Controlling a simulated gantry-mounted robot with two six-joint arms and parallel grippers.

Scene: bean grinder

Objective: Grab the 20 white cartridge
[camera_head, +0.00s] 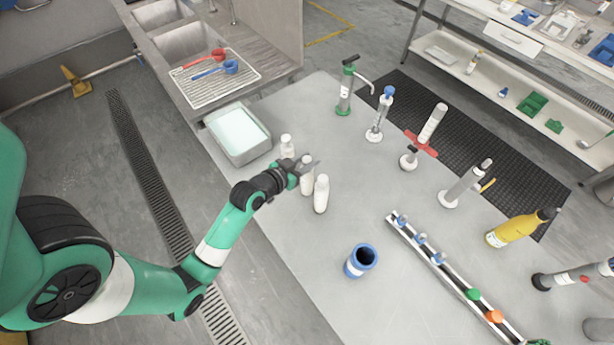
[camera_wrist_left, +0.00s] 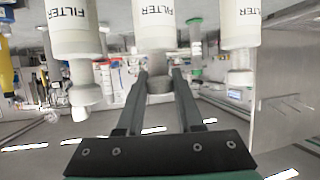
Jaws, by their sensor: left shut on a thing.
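Three white cartridges stand upright in a row near the table's left edge: a far one (camera_head: 287,148), a middle one (camera_head: 307,184) and a near one (camera_head: 321,195). My left gripper (camera_head: 308,164) reaches in from the left and is shut on the middle cartridge near its top. The left wrist view is upside down. There my left gripper's fingers (camera_wrist_left: 161,82) hold the narrow neck of the middle cartridge (camera_wrist_left: 154,25), with the others on either side (camera_wrist_left: 74,30) (camera_wrist_left: 239,25). Each shows the word FILTER. I cannot read a number. My right gripper is not in view.
A grey tray (camera_head: 262,146) of pale material stands left of the cartridges. The table's middle is clear.

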